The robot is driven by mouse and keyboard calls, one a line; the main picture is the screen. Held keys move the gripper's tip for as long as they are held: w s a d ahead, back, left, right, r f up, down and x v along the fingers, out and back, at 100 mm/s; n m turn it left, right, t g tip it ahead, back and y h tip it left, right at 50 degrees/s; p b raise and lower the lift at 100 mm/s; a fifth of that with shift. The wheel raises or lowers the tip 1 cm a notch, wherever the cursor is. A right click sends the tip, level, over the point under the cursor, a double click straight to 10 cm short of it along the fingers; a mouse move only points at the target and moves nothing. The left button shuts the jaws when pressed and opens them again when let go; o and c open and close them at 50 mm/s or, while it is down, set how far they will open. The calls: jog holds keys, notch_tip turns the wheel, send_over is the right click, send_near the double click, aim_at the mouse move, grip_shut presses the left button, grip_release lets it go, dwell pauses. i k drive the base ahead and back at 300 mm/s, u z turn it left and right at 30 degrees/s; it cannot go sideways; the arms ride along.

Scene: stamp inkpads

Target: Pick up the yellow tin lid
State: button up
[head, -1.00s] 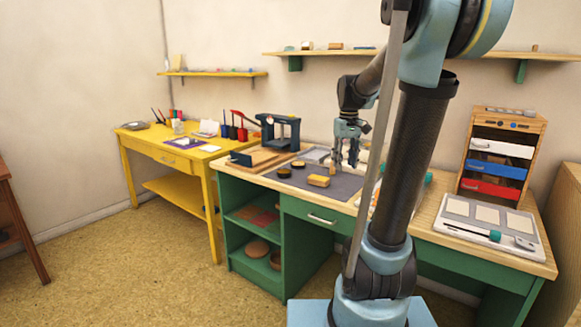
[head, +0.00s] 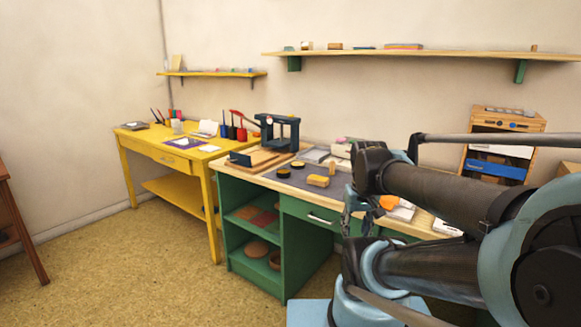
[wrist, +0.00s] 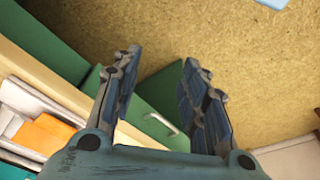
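On the grey mat (head: 270,181) of the green desk lies a small yellow, box-like piece (head: 318,181). It may be the yellow tin with its lid, but it is too small to tell. Two dark round pads (head: 284,173) lie to its left and behind it. My gripper (wrist: 162,60) is open and empty in the wrist view, its two fingers well apart over the floor and the desk's green front. In the head view my gripper hangs by the desk's front edge, right of the yellow piece and apart from it, partly hidden by my arm.
A dark press (head: 279,132) stands at the back of the desk. An orange item (wrist: 45,135) lies near the desk edge. A yellow table (head: 160,152) is at the left. The floor in front is clear.

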aim_at(295, 165)
jog(key=u, duration=0.45)
jog(key=k, duration=1.15)
jog(key=u, duration=0.8)
jog(key=i, duration=1.05)
jog(key=z, duration=0.75)
jog(key=i, duration=0.6)
jog(key=z, duration=0.5)
